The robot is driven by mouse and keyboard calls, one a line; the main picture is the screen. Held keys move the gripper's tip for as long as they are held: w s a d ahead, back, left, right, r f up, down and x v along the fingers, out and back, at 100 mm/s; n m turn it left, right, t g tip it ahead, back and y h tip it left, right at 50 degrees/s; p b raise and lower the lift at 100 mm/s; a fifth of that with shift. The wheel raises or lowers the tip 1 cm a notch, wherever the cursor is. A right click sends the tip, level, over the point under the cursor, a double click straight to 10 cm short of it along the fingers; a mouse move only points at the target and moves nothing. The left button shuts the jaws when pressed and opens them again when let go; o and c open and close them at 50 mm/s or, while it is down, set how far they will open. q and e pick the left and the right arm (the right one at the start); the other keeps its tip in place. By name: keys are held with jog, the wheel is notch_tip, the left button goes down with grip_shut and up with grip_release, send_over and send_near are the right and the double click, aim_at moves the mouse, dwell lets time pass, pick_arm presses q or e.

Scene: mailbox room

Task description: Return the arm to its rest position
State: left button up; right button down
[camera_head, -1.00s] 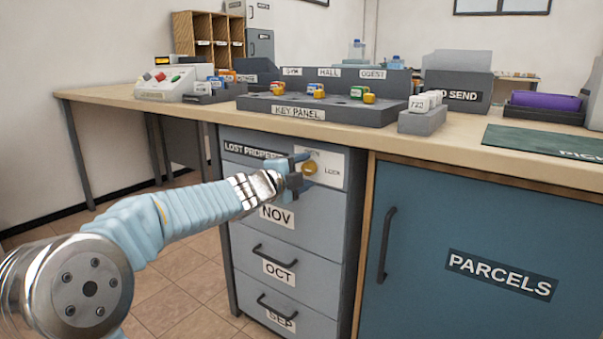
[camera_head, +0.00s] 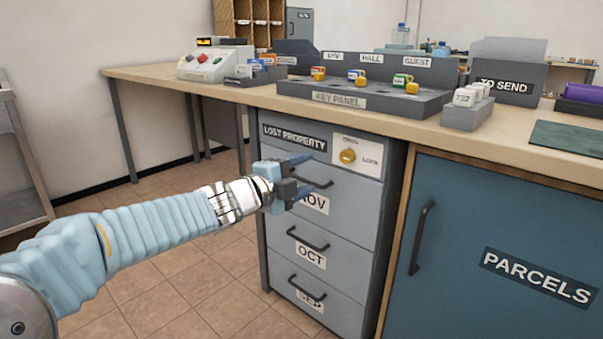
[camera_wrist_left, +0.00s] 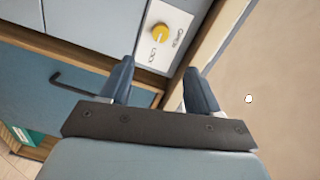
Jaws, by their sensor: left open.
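My left gripper (camera_head: 312,174) is open and empty, in front of the drawer cabinet's top drawer, apart from the yellow knob. Its two fingers (camera_wrist_left: 157,85) also show in the left wrist view. The round yellow knob (camera_head: 347,156) sits on a white plate with lettering on it, at the top right of the drawer front. The knob also shows beyond the fingers in the left wrist view (camera_wrist_left: 159,31). The drawer cabinet (camera_head: 340,222) has labels reading LOST PROPERTY and OCT. The gripper partly covers another label. My right gripper is not in view.
The counter (camera_head: 230,91) stands above the drawers, with a key panel (camera_head: 340,98) holding several coloured keys. A blue PARCELS door (camera_head: 500,230) is at the right. A metal trolley (camera_head: 18,165) is at the far left. The tiled floor (camera_head: 190,270) left of the cabinet looks clear.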

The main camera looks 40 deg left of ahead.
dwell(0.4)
pick_arm(q)
jog(key=w+d+f+n+g+h+p, duration=0.1)
jog(key=w+d+f+n+g+p, duration=0.15)
jog(key=d+f, duration=0.45)
jog(key=w+d+f+n+g+h+p, duration=0.15)
jog(key=f+n, duration=0.25)
jog(key=f, duration=0.7)
jog(key=w+d+f+n+g+p, duration=0.1)
jog(key=d+f+n+g+p, duration=0.25)
jog(key=d+f, duration=0.4)
jog(key=s+d+f+n+g+p, duration=0.2)
jog(key=s+d+f+n+g, duration=0.2)
jog(key=s+f, duration=0.6)
jog(key=s+d+f+n+g+p, duration=0.2)
jog(key=s+d+f+n+g, duration=0.2)
jog(key=s+d+f, duration=0.3)
jog(key=s+f+g, duration=0.1)
jog(key=s+f, duration=0.2)
jog(key=s, duration=0.1)
jog(key=shift+s+f+n, duration=0.15)
jog(key=shift+s+n, duration=0.1)
jog(key=shift+n, duration=0.05)
jog(key=shift+h, duration=0.25)
